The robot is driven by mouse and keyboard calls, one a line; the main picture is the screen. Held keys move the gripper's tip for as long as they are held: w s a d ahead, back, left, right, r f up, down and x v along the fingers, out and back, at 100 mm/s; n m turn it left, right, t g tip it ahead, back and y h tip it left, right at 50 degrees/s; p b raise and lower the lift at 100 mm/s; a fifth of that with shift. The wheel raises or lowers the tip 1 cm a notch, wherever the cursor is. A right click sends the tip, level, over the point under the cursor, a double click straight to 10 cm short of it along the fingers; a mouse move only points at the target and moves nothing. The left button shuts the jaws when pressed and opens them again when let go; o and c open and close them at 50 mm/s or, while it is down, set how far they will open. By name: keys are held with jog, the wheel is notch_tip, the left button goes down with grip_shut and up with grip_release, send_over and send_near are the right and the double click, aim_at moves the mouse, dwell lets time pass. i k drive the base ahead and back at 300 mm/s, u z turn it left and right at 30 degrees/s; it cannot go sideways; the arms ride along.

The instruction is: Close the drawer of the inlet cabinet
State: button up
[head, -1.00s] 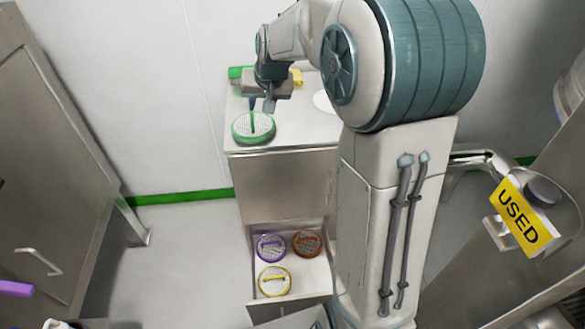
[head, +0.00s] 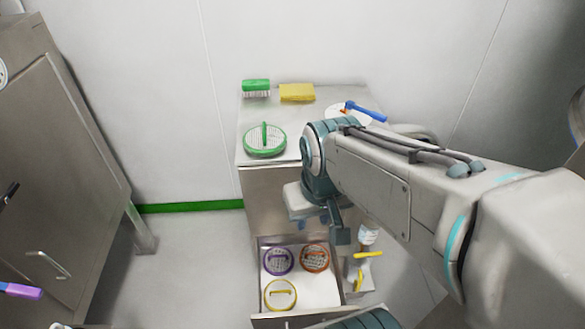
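The inlet cabinet (head: 283,205) is a steel cabinet against the back wall. Its drawer (head: 322,291) is pulled out low at the front, towards me. In the drawer lie a purple-rimmed sieve (head: 278,260), an orange-rimmed sieve (head: 314,257) and a yellow-rimmed sieve (head: 280,295). My gripper (head: 321,230) is above the rear part of the drawer, in front of the cabinet face. Its fingers look apart, with nothing seen between them. My arm hides the cabinet's right side, and the drawer's front is partly cut off below.
On the cabinet top are a green-rimmed sieve (head: 265,140), a green brush (head: 256,88), a yellow sponge (head: 296,92) and a blue-handled tool (head: 366,111). A spray bottle (head: 368,238) and a yellow-handled item (head: 366,255) are right of the drawer. Floor (head: 195,260) left of it is clear.

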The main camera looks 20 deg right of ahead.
aim_at(321, 297)
jog(key=u, duration=0.05)
jog(key=k, duration=1.35)
jog(key=u, duration=0.3)
jog(key=i, duration=0.4)
jog(key=z, duration=0.05)
